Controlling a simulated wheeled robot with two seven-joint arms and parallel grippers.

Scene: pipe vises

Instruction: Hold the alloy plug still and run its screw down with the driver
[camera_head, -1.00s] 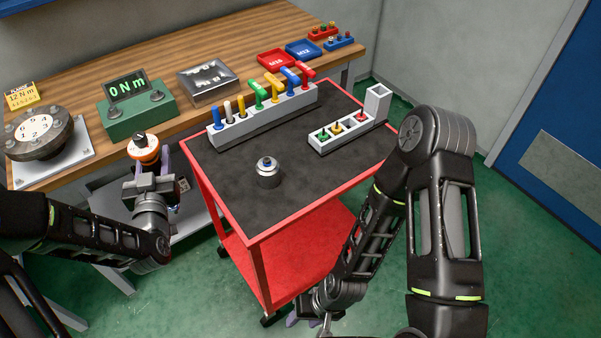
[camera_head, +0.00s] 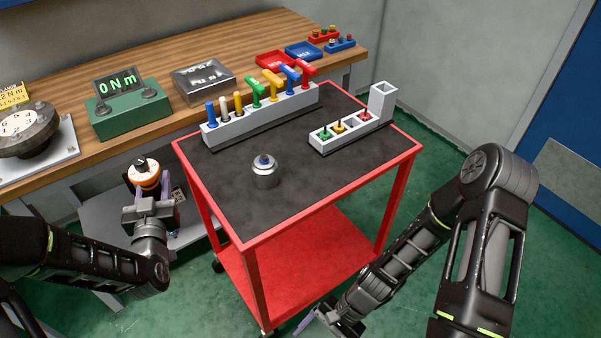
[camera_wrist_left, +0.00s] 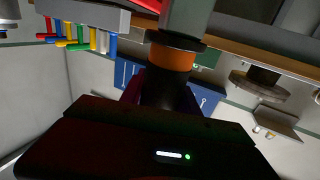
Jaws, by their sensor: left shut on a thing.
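My left gripper (camera_head: 150,188) is left of the cart, shut on an orange, white and black tool that looks like the driver (camera_head: 144,174). In the left wrist view the driver (camera_wrist_left: 173,60) shows an orange band between dark parts and a grey part above. My right gripper (camera_head: 312,322) hangs low in front of the cart, away from the plug. Its fingers are partly cut off by the bottom edge.
The red cart (camera_head: 245,245) carries a grey rack (camera_head: 262,118) of coloured handles and a grey holder (camera_head: 350,135) with small bits. The wooden bench behind holds a green torque display (camera_head: 128,112), a metal box (camera_head: 204,82) and a round dial fixture (camera_head: 25,132). The mat around the plug is clear.

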